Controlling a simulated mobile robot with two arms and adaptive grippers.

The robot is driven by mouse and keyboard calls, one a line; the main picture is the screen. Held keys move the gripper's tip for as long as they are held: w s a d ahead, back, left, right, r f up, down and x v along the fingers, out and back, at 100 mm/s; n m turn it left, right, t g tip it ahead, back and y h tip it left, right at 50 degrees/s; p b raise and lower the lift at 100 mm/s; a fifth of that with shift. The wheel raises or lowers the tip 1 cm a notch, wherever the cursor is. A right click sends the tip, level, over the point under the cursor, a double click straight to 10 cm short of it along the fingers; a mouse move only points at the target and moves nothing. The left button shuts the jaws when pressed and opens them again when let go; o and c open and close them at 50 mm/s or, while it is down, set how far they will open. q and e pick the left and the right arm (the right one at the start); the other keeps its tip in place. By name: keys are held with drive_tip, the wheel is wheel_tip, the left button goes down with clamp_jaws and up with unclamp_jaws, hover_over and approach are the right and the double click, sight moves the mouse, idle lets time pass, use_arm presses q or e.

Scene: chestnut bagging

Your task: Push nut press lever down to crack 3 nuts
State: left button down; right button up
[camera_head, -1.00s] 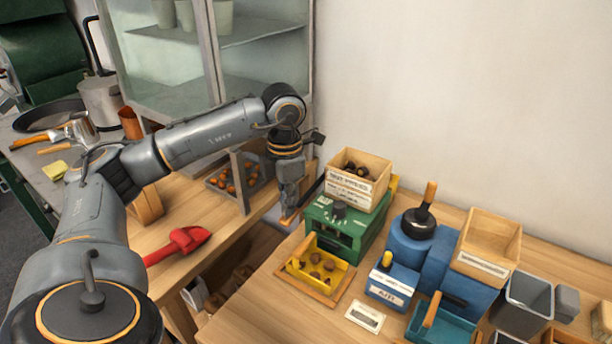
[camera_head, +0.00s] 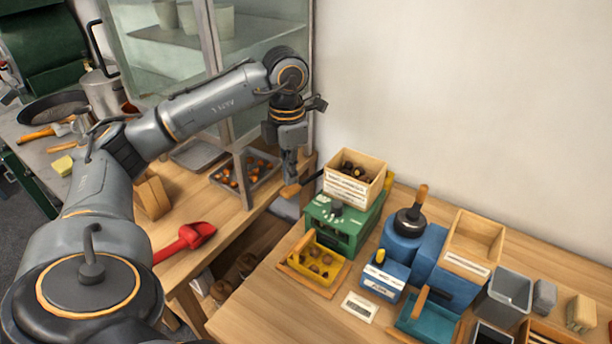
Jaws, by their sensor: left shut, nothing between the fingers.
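The green nut press (camera_head: 318,212) stands at the left of the right-hand table, with a wooden hopper (camera_head: 345,187) holding dark nuts on top. Its lever, a dark rod with a wooden handle (camera_head: 291,190), sticks out to the left and is tilted a little down. A yellow tray (camera_head: 305,271) with several brown nuts sits at its front. My left gripper (camera_head: 290,181) points down with shut fingers at the lever handle, holding nothing. Whether the fingertips touch the handle is hard to tell. My right gripper is not in view.
A blue machine (camera_head: 398,243) with an upright handle and a wooden hopper (camera_head: 488,233) stand to the right. A white card (camera_head: 359,308) lies in front. A red scoop (camera_head: 190,239) and a tray of chestnuts (camera_head: 225,178) are on the left table. A gap separates the tables.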

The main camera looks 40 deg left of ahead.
use_arm(q)
wheel_tip(320, 180, up, 5)
drive_tip(key=p, duration=0.4)
drive_tip(key=shift+r, duration=0.1)
idle(0.4)
